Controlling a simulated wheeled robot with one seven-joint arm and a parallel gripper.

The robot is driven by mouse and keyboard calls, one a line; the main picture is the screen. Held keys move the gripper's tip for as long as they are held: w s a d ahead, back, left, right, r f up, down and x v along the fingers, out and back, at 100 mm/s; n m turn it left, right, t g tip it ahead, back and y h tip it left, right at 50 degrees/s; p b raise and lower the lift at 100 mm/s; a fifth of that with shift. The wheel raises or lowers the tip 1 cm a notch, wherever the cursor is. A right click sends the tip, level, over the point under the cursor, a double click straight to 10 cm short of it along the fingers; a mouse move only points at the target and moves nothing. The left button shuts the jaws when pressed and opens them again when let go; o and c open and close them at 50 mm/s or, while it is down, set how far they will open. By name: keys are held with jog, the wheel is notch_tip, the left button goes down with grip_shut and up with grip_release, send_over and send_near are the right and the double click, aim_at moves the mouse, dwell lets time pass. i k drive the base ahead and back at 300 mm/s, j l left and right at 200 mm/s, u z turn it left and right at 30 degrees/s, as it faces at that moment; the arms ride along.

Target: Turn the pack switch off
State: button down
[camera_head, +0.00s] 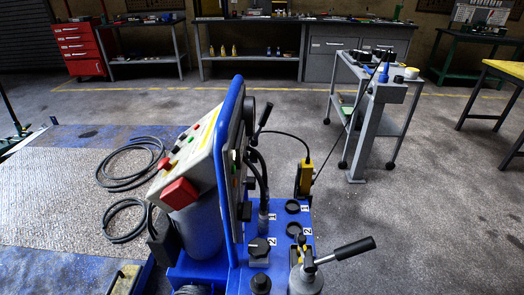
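A blue trolley unit (237,100) stands in the lower middle of the head view. On its left a tilted pale control panel (207,150) carries a large red block (179,193) and several small coloured buttons. My gripper is not in view.
A grey wheeled cart (345,95) stands behind, to the right. Black hoses (130,170) lie coiled on a metal plate (50,190) at left. Benches (250,22) and a red tool cabinet (78,45) line the back. Open floor lies right of the trolley.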

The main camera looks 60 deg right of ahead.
aim_at(245, 209)
jog(key=k+z, duration=0.1)
jog(key=z, duration=1.45)
jog(key=i+j+z, duration=0.1)
jog(key=j+z, duration=0.55)
jog(key=j, duration=0.15)
jog(key=i, duration=0.15)
jog(key=l+u, duration=0.25)
jog(key=l, duration=0.2)
jog(key=l+u, duration=0.55)
jog(key=l, duration=0.3)
jog(key=l+u, duration=0.25)
jog(key=l, duration=0.2)
jog(key=k+l+u, duration=0.15)
jog(key=l+u, duration=0.15)
jog(key=k+l+u, duration=0.25)
jog(key=l, duration=0.2)
jog(key=k+l+u, duration=0.1)
jog(key=l+u, duration=0.15)
jog(key=l, duration=0.1)
